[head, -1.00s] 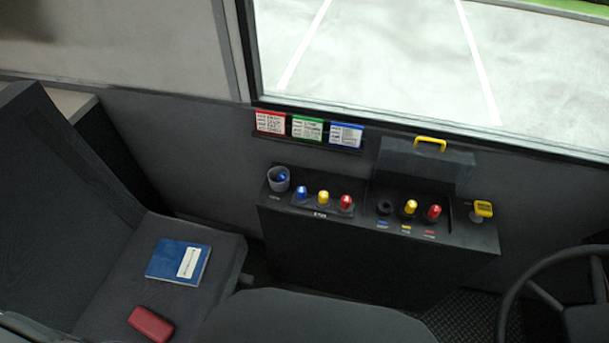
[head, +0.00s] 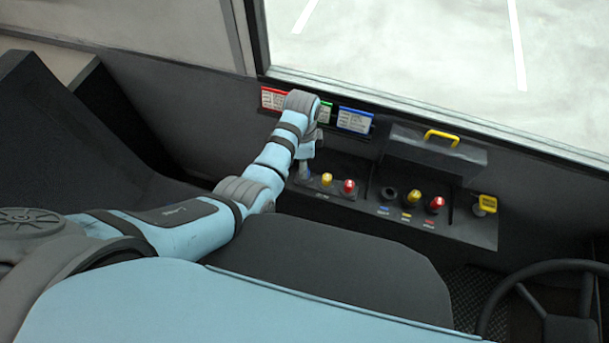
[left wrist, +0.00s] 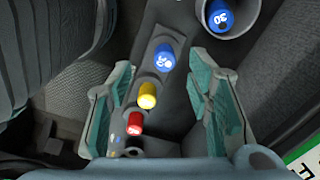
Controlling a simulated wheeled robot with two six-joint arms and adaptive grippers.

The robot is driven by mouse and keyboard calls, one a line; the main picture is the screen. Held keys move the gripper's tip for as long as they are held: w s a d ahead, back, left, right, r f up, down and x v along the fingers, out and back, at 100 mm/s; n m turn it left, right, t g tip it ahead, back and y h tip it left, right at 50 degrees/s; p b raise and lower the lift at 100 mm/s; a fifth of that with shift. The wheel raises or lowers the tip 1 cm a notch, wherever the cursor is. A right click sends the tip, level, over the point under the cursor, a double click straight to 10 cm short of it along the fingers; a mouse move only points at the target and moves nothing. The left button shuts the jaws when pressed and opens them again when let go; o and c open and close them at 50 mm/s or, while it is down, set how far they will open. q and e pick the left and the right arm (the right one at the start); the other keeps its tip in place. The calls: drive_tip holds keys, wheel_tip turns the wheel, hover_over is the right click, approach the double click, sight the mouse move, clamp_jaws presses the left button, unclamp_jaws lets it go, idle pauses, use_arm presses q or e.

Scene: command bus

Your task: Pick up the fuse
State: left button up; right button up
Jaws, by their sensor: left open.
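In the left wrist view my left gripper (left wrist: 161,68) is open, and its teal-padded fingers stand either side of a row of fuses. The row has a blue fuse (left wrist: 164,58), a yellow fuse (left wrist: 147,96) and a red fuse (left wrist: 134,123). Another blue fuse (left wrist: 217,15), marked 30, sits in a round cup (left wrist: 249,22) beyond the right fingertip. In the head view my left gripper (head: 305,168) is over the console's left end, and my arm hides the cup. The yellow fuse (head: 327,179) and red fuse (head: 348,186) show there. My right gripper is not in view.
The console's right bank has an empty dark socket (head: 389,193), a yellow fuse (head: 414,197) and a red fuse (head: 437,203). Behind it stands a raised lid with a yellow handle (head: 441,137). Label cards (head: 354,120) line the wall. A steering wheel (head: 540,300) is at right.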

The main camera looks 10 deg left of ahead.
use_arm(q)
drive_tip(key=f, duration=0.1)
drive_tip(key=f+b, duration=0.1)
drive_tip(key=f, duration=0.2)
drive_tip(key=shift+w+d, duration=0.25)
drive_tip(key=shift+w, duration=0.05)
drive_tip(key=shift+w+f+b, duration=0.2)
drive_tip(key=shift+f+b, duration=0.2)
drive_tip(key=shift+f, duration=0.2)
drive_tip(key=shift+w+f+b, duration=0.15)
drive_tip(key=shift+f+b, duration=0.2)
drive_tip(key=shift+f, duration=0.25)
drive_tip(key=shift+r, duration=0.1)
drive_tip(key=shift+s+r, duration=0.15)
drive_tip(key=shift+s, duration=0.15)
drive_tip(key=shift+c, duration=1.3)
drive_tip(key=c, duration=0.7)
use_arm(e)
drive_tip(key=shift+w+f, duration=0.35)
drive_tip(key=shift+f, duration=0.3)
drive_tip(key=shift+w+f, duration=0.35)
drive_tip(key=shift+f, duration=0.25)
